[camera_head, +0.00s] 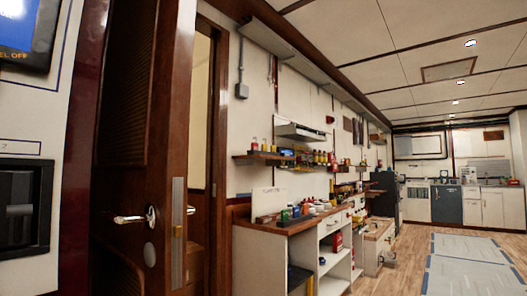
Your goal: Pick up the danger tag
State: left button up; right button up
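I cannot make out a danger tag in the head view. Neither of my grippers shows. A pale panel (60,125) fills the left edge, very near. It carries a blue screen (30,28) whose cut-off lettering ends in "EL OFF". Lower on it is a black recessed fitting (20,205). Both are cut by the picture's edge, and no tag shows on the visible part.
A dark wooden door (135,110) with a metal handle (137,216) stands open beside the panel. A workbench (283,227) and wall shelf with small items line the wall beyond. Pale mats (465,272) lie on the wooden floor (398,262) at right, which looks clear.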

aim_at(255, 147)
jog(key=i+l, duration=1.3)
jog(key=i, duration=0.15)
jog(key=i+j, duration=0.15)
jog(key=i, duration=0.5)
jog(key=i+j, duration=0.15)
jog(key=i, duration=0.55)
